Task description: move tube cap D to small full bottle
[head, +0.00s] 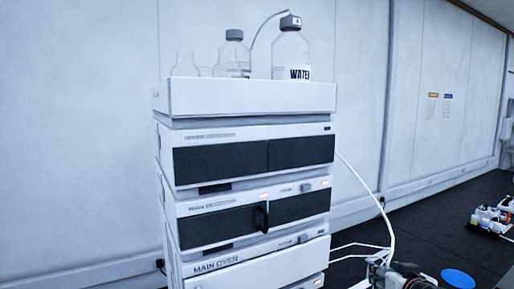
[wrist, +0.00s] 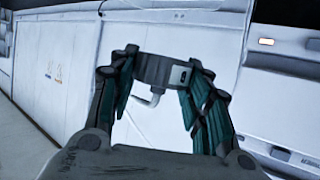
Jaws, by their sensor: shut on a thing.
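In the wrist view my gripper (wrist: 160,80) is shut on a dark grey tube cap (wrist: 153,68) with a small pale label that I cannot read. A short bent white spout (wrist: 148,100) sticks out under the cap. In the head view my gripper (head: 385,268) is at the bottom edge, right of the stack, and partly cut off. A white tube (head: 383,207) curves from the stack's right side down to it. On the stack's top tray (head: 250,97) stands a smaller bottle with a grey cap (head: 234,36). Its contents are hard to tell.
A large capped WATER bottle (head: 290,54) with a tube stands on the tray's right. A clear uncapped bottle (head: 185,66) stands at its left. The stack (head: 245,160) has dark front panels. Right of it is a dark counter (head: 420,240) with a blue disc (head: 457,278).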

